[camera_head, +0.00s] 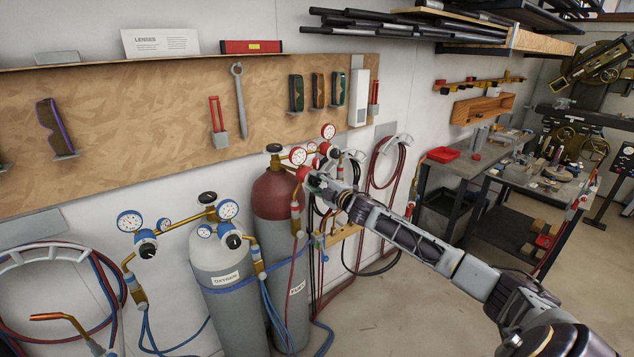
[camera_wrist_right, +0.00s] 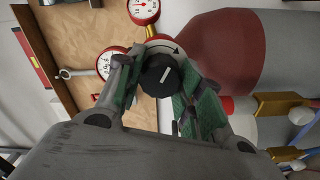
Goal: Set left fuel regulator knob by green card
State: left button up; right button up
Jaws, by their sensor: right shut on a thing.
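The fuel cylinder (camera_head: 274,195), with a dark red top and grey body, stands by the wall. Red-rimmed gauges (camera_head: 298,156) sit on its left regulator. My right gripper (camera_head: 312,181) is at this regulator. In the wrist view its green-padded fingers (camera_wrist_right: 160,88) stand on both sides of the knob, shut on it. I see no green card. My left gripper is not in view.
The grey oxygen cylinder (camera_head: 217,275) with blue gauges stands left of the fuel cylinder. Red and blue hoses hang around both. A wooden tool board (camera_head: 130,120) is behind, with a white lenses card (camera_head: 160,42) above it. A workbench (camera_head: 520,175) stands right.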

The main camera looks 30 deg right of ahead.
dwell(0.3)
jog(key=o, duration=1)
jog(key=shift+d, duration=0.1)
jog(key=shift+f, duration=0.1)
jog(key=shift+s, duration=0.15)
jog(key=shift+s, duration=0.35)
jog(key=s, duration=1.1)
jog(key=shift+d, duration=0.45)
